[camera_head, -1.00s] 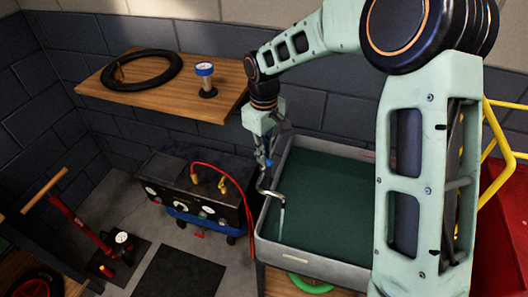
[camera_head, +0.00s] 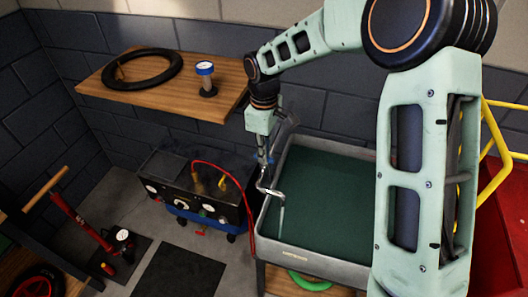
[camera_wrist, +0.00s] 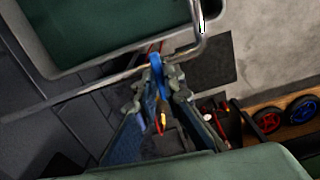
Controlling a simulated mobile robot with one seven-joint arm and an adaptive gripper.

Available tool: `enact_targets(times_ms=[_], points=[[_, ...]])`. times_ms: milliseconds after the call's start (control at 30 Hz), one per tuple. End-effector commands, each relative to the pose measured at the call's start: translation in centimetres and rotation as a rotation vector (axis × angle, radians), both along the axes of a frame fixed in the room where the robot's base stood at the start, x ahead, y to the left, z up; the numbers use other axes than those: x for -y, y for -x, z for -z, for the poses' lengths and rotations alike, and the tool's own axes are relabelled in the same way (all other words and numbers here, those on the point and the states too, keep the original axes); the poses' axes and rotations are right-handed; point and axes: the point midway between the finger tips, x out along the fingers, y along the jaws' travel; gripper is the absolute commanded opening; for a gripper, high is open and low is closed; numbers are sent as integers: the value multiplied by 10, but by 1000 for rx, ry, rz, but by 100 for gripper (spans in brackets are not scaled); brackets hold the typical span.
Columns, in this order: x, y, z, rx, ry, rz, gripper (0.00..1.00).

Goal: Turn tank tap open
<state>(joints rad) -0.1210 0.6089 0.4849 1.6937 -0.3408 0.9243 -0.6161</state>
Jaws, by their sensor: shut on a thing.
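The tank (camera_head: 318,256) is a grey, open-topped basin with dark green inside, below my arm in the head view. Its bent metal spout (camera_head: 280,205) hangs over the left rim; a metal pipe also shows in the wrist view (camera_wrist: 196,42). The tap's blue lever (camera_wrist: 156,62) is between my fingertips in the wrist view, beside the tank's rim. My gripper (camera_wrist: 159,77) is shut on this lever. In the head view my gripper (camera_head: 264,160) points down at the tank's left edge, and its fingers partly hide the tap.
A black and blue machine (camera_head: 195,195) with a red hose stands on the floor left of the tank. A wooden shelf (camera_head: 150,98) with a black tyre and a blue-topped cup hangs above. Yellow rails (camera_head: 497,135) and a red surface lie at the right.

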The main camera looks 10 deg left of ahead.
Motion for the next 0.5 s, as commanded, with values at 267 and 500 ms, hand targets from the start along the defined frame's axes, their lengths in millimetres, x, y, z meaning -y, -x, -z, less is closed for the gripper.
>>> enact_targets(times_ms=[267, 500], points=[[-1, -1, -1, 2, -2, 1, 26], [0, 0, 0, 1, -1, 1, 26]])
